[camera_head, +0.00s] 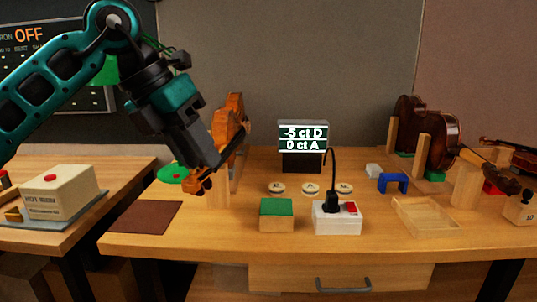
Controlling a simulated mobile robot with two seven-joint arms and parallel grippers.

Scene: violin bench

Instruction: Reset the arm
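My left arm (50,100) comes in from the upper left. It is teal and black and bends down at an elbow near the top. My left gripper (218,163) hangs over the left part of the bench, in front of an orange-brown violin (229,122). It overlaps the violin in this view, so I cannot tell whether they touch. The frame does not clearly show whether its fingers are open or shut. My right arm and gripper are out of view.
The wooden bench (170,244) holds a brown mat (146,217), a green-topped block (277,215), a white switch box (337,218), a display (303,137) and a shallow wooden tray (427,217). A darker violin (437,140) stands right. A side table (120,175) carries a beige box (59,192).

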